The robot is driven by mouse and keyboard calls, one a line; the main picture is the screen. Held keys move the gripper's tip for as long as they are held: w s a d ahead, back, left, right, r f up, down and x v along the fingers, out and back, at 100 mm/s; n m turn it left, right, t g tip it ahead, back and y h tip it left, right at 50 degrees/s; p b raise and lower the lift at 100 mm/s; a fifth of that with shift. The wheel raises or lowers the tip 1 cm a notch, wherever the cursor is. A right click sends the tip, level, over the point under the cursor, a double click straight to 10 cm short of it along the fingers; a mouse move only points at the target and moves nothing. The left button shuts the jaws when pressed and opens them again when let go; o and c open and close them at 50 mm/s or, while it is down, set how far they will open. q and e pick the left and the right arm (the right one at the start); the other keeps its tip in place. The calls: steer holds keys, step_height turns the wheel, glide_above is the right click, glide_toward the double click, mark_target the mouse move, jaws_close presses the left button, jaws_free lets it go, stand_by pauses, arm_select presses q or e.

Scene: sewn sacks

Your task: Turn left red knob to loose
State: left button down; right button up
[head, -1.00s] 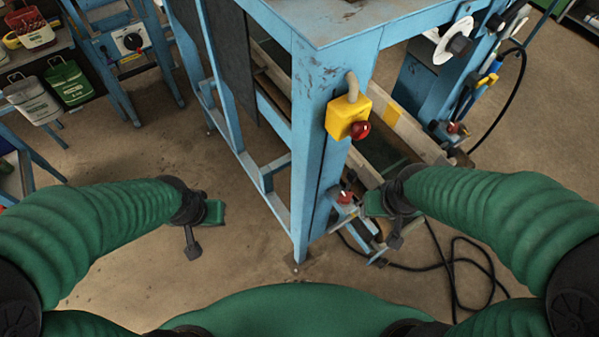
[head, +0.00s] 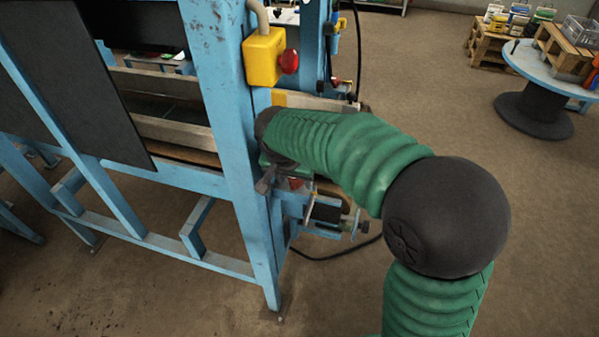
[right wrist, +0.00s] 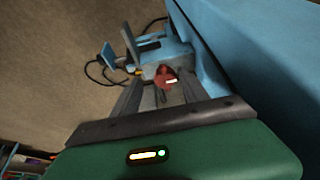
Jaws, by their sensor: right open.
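The red knob (right wrist: 166,77), with a white mark on it, sits on a grey plate of the blue frame in the right wrist view. In the head view a little of its red (head: 296,183) shows beside my right gripper (head: 266,181), beneath the forearm. In the right wrist view my right gripper (right wrist: 160,90) is open, with one grey finger on each side of the knob. I cannot tell whether the fingers touch it. My left gripper is out of view.
The blue machine frame (head: 232,130) stands close at the left of my arm. A yellow box (head: 262,58) with a red button (head: 289,61) is on its post above. A black cable (head: 340,250) lies on the floor.

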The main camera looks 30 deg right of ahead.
steer(key=w+d, duration=0.2)
steer(key=shift+w+d, duration=0.3)
steer(key=shift+w, duration=0.1)
steer(key=shift+a+f, duration=0.25)
steer(key=shift+f, duration=0.5)
steer(key=shift+w+a+f, duration=0.15)
steer(key=shift+w+f, duration=0.05)
steer(key=shift+f, duration=0.15)
steer(key=shift+d+f, duration=0.2)
steer(key=shift+d, duration=0.35)
steer(key=shift+c, duration=0.3)
steer(key=shift+d, duration=0.1)
steer(key=c, duration=0.5)
steer(key=shift+w+a, duration=0.1)
steer(key=shift+a, duration=0.15)
jaws_close()
